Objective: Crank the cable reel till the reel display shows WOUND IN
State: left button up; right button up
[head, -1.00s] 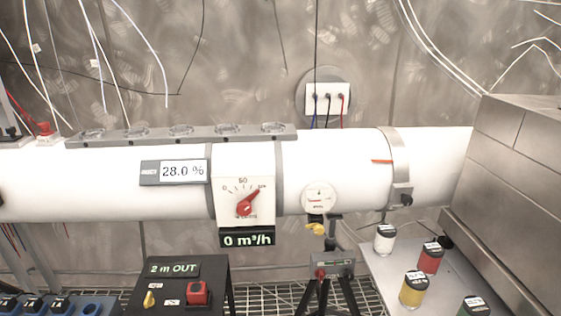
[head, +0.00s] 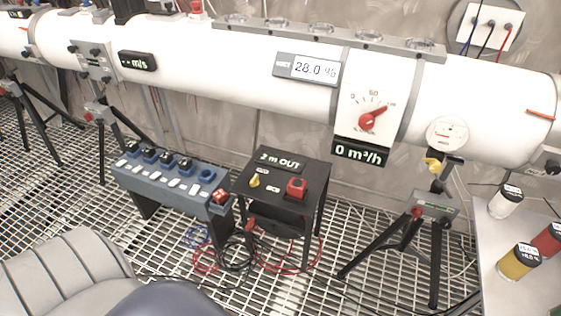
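A display reading 2 m OUT (head: 280,160) sits at the back of a black box-like stand (head: 262,192) in the lower middle of the head view. A yellow knob (head: 254,181) and a red block-like control (head: 297,187) are on its top. Red and black cables (head: 290,262) hang and lie in loops under and beside the stand. Neither of my grippers is in view.
A long white tube (head: 220,68) crosses behind, with a 28.0 % display (head: 308,69) and a dial (head: 368,118) above 0 m³/h. A blue socket bench (head: 172,182) stands left of the black stand. Grating covers the floor.

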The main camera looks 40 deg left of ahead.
aim_at(292, 219)
jog(key=u, duration=1.1)
